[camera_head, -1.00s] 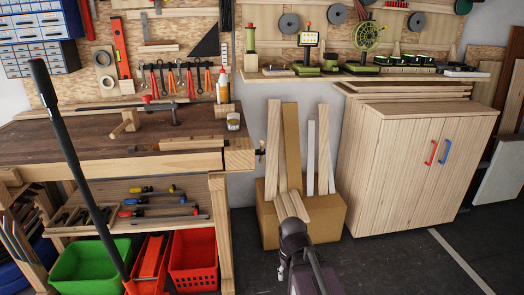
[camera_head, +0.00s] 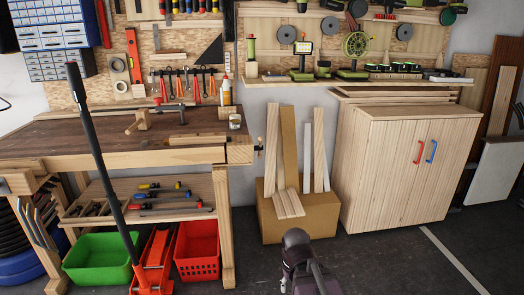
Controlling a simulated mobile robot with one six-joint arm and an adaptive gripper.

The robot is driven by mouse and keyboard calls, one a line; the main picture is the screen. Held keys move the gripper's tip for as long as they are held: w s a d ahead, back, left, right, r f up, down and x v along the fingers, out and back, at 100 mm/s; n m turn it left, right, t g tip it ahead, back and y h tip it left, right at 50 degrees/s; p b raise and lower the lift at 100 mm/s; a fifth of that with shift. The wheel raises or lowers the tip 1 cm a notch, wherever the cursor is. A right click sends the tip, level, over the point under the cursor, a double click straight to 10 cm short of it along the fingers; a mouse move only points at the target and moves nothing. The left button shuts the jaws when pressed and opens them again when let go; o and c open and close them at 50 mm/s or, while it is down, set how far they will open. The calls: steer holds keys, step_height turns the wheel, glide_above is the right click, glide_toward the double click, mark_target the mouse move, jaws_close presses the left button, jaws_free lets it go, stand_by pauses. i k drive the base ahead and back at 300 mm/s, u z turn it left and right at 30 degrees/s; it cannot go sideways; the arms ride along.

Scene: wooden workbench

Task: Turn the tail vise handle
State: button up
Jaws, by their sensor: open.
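The tail vise (camera_head: 240,153) is a pale wooden block at the right end of the workbench (camera_head: 110,140). Its small dark handle (camera_head: 260,149) sticks out to the right of the block, towards the leaning planks; its fine shape is too small to tell. A dark, rounded part of my arm (camera_head: 297,240) rises at the bottom centre, apart from the vise and below and to the right of it. No gripper fingers can be made out in this view.
Planks (camera_head: 290,150) lean by a cardboard box (camera_head: 320,218) right of the vise. A wooden cabinet (camera_head: 385,170) stands further right. A red floor jack (camera_head: 154,262) with a long black handle, a green bin (camera_head: 100,240) and a red crate (camera_head: 197,237) are at left. Dark floor is open at lower right.

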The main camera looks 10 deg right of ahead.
mark_target(260, 147)
steer(key=k, duration=0.2)
steer(key=u, duration=0.1)
steer(key=i, duration=1.25)
steer(key=z, duration=0.1)
